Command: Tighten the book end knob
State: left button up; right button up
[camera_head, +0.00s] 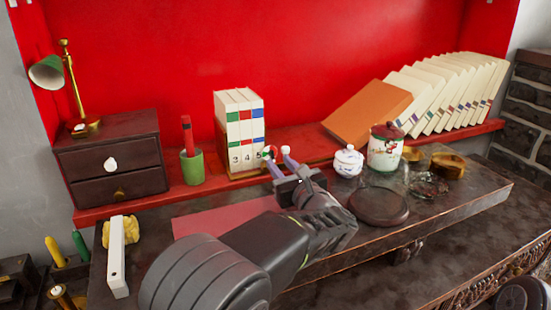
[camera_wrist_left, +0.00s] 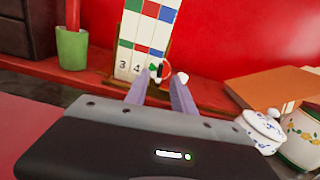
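The book end (camera_head: 245,172) is a wooden stand holding a row of white numbered books (camera_head: 240,125) upright on the red shelf. Its knob seems to be the small red and green part (camera_wrist_left: 160,70) at the stand's right end, partly hidden by my fingers. My left gripper (camera_head: 278,153) reaches up to this end with its two pale-tipped fingers apart. In the left wrist view the fingertips (camera_wrist_left: 168,73) stand on either side of the knob area with a gap between them. I cannot tell whether they touch it. My right gripper is not in view.
A white lidded jar (camera_head: 348,162) and a floral canister (camera_head: 385,150) stand close right of my gripper. An orange book (camera_head: 365,113) leans behind them. A green cup (camera_head: 192,167) and a drawer box (camera_head: 112,160) stand left. A dark round plate (camera_head: 378,206) lies in front.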

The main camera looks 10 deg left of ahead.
aim_at(273, 156)
pick_arm(q)
jog(key=shift+x, duration=1.8)
grip_shut()
